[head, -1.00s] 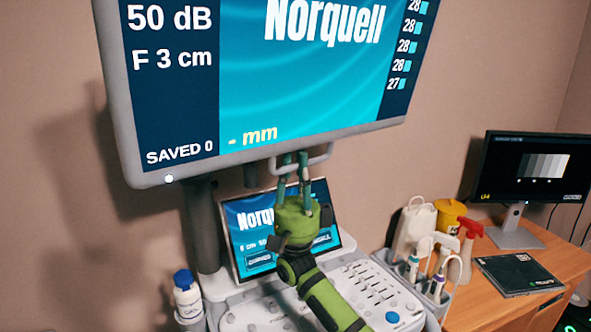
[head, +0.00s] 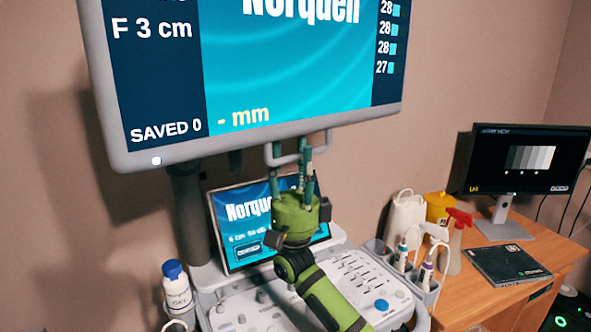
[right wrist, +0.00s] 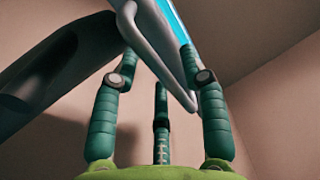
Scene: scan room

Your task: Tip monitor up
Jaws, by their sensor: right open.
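The large monitor (head: 300,85) hangs on a dark post, its lower edge tilted slightly in the picture and its top cut off. A grey loop handle (head: 329,143) sticks out below that edge. My right gripper (head: 292,160) points up from below at the handle, with its green fingers spread. In the right wrist view the handle (right wrist: 165,75) runs between the open fingers (right wrist: 160,60); I cannot tell whether any finger touches it. The monitor's screen shows as a blue strip (right wrist: 175,18) there. My left gripper is not in view.
Below stands a console with a small tilted screen (head: 235,225) behind my right gripper. A white bottle with blue cap (head: 177,292) stands at its left. Probes and spray bottles (head: 460,240) are at the right, near a desk with a second monitor (head: 525,160).

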